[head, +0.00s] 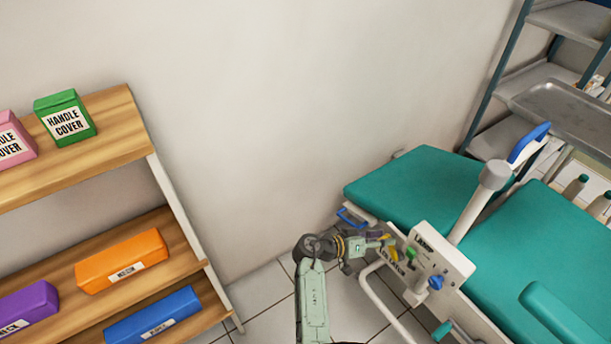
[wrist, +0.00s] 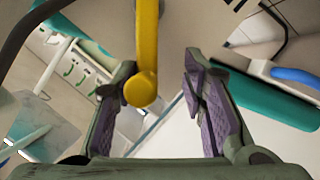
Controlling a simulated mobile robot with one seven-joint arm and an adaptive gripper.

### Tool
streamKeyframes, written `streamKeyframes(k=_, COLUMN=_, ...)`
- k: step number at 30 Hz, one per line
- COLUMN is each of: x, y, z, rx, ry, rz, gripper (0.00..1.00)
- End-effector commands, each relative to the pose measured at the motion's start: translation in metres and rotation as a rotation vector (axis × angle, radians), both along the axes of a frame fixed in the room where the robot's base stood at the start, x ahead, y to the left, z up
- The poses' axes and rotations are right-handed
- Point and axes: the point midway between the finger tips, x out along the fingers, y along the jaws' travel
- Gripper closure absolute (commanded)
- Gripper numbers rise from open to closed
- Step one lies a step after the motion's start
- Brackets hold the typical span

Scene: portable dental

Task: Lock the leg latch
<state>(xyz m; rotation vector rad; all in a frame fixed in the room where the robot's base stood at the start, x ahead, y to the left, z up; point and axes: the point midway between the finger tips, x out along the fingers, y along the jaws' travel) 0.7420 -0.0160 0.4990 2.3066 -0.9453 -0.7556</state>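A teal dental chair (head: 415,185) stands at the right in the head view. My gripper (head: 376,241) is beside the panel's left end, near a small yellow lever (head: 386,237). In the wrist view, my gripper (wrist: 162,80) is open, with purple pads apart. A yellow bar with a round end (wrist: 145,50) hangs between the fingers, closer to the left one; whether it touches is unclear. I cannot tell for sure which control is the leg latch.
A blue handle (head: 350,217) sits at the chair's edge just above my gripper. A white curved tube (head: 372,300) runs below the panel. A wooden shelf (head: 110,150) with coloured boxes stands at left. A metal rack (head: 560,100) stands at right. Tiled floor between is clear.

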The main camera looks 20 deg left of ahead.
Motion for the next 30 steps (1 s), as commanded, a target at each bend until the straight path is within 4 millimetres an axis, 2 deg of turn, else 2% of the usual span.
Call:
streamKeyframes(k=7, x=0.002, y=0.009, z=-0.012, rx=-0.158, ry=0.113, rz=0.003, gripper=0.62)
streamKeyframes(k=14, x=-0.020, y=0.038, z=-0.003, rx=-0.152, ry=0.108, rz=0.003, gripper=0.62)
streamKeyframes(k=24, x=-0.058, y=0.091, z=0.012, rx=-0.149, ry=0.107, rz=0.003, gripper=0.62)
streamKeyframes(k=30, x=-0.035, y=0.118, z=0.029, rx=-0.060, ry=0.089, rz=0.101, gripper=0.62)
